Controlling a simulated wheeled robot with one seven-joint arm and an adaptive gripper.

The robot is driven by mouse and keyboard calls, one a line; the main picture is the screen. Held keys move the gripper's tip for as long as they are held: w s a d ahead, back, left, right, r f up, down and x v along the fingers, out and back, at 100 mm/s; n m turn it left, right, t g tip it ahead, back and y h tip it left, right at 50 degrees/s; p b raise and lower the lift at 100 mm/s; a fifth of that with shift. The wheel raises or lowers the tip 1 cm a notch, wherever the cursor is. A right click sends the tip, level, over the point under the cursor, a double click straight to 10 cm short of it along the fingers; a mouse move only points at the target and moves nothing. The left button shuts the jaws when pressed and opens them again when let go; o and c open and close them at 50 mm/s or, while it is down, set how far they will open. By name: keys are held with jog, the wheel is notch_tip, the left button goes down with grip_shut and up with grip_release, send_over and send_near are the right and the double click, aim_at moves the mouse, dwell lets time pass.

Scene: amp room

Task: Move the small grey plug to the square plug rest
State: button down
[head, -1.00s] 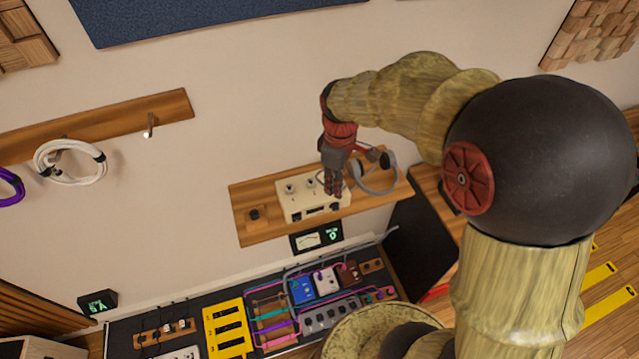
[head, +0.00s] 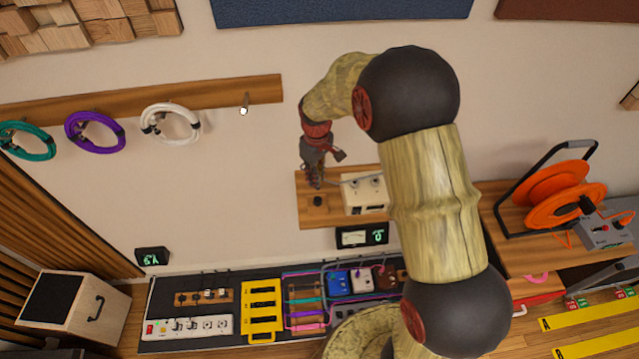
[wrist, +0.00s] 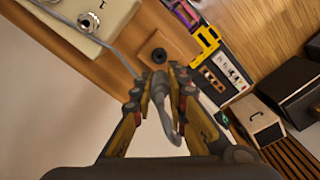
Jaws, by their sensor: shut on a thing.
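The small grey plug (wrist: 158,88) is between the fingertips of my gripper (wrist: 160,75) in the wrist view, with a grey cable curving from it. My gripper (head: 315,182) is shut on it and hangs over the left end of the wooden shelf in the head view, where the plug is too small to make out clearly. The square plug rest (wrist: 171,44), a wooden block with a dark round socket, is just beyond the fingertips in the wrist view. In the head view the rest (head: 318,207) is just below the gripper. The plug looks apart from the socket.
A cream box with jacks (head: 358,197) stands on the shelf (head: 306,217) right of the rest; a grey cable runs by it. A meter (head: 361,237) is below the shelf. A pedalboard (head: 240,292) lies lower down. Coiled cables (head: 170,124) hang on the wall at left.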

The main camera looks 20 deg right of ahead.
jog(key=shift+d+f, duration=0.1)
jog(key=shift+f+b, duration=2.4)
jog(key=shift+f, duration=1.75)
jog(key=c, duration=1.7)
grip_release()
notch_tip(320, 180, up, 12)
